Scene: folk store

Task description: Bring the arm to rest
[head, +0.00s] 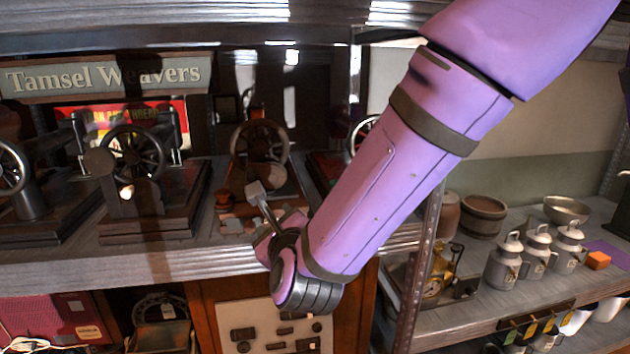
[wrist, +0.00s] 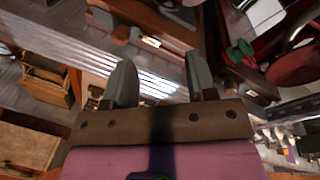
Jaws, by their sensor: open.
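My arm is purple and reaches from the upper right down to the middle of the head view, where the wrist bends back upward. My gripper (head: 258,195) points up and left in front of the shelf with the sewing machines, with nothing visible in it. In the wrist view my gripper (wrist: 160,80) shows two grey-green fingers set apart, with empty space between them. The shelf's grey front edge shows behind the fingers. I cannot tell whether the gripper touches anything on the shelf.
Sewing machines with black wheels (head: 133,153) stand on the left shelf (head: 130,262). Milk cans (head: 505,260), a brown pot (head: 482,215), a metal bowl (head: 566,209) and an orange block (head: 597,260) stand on the right shelf. A metal post (head: 418,270) stands between the shelves.

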